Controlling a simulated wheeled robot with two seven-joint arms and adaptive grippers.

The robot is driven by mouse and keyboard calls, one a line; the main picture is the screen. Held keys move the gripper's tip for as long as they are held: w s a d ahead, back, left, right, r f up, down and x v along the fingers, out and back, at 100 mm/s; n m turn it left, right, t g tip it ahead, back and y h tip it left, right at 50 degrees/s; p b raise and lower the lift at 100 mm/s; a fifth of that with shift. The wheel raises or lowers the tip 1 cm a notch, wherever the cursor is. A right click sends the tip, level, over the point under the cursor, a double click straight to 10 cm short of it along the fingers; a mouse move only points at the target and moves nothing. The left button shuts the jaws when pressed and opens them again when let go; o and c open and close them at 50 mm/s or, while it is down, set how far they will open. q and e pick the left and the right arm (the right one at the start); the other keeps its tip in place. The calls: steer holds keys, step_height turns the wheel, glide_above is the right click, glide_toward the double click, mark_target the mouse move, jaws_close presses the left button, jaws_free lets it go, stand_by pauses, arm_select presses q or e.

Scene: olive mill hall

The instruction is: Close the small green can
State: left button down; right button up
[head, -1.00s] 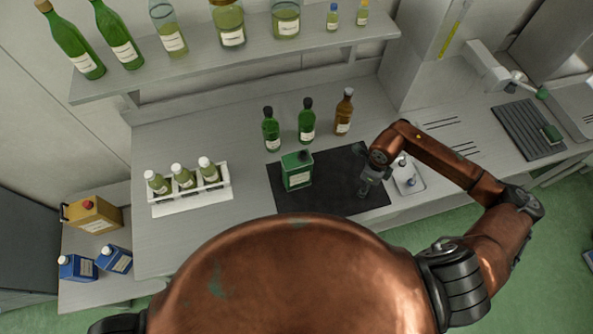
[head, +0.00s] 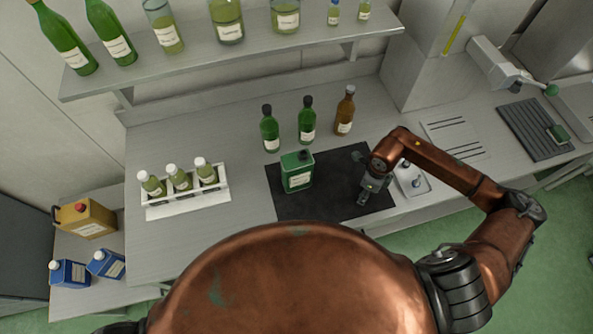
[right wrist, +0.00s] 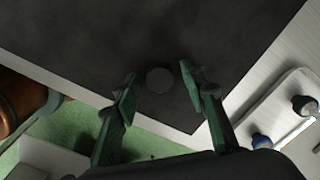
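The small green can (head: 297,178) stands upright on the black mat (head: 325,190), with a pale label on its front. A dark spot shows on its top; I cannot tell whether it is an opening or a fitting. My right gripper (head: 362,200) is over the mat's right part, right of the can and apart from it. In the right wrist view my right gripper (right wrist: 160,92) is open, with a dark round disc (right wrist: 159,80), which looks like a cap, between and just beyond its fingertips. The disc is hidden in the head view. My left gripper is out of view.
A small white tray (head: 422,186) with small knobbed items lies right of the mat. Green bottles (head: 270,130) and a brown bottle (head: 345,112) stand behind it. A white rack (head: 188,205) holds bottles at left. A shelf (head: 300,45) with bottles and jars overhangs the back.

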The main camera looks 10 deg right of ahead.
steer(key=c, duration=0.9)
steer(key=shift+r+p, duration=1.35)
steer(key=shift+r, duration=1.7)
steer(key=shift+r, duration=0.1)
step_height(320, 180, up, 6)
steer(key=p, duration=0.3)
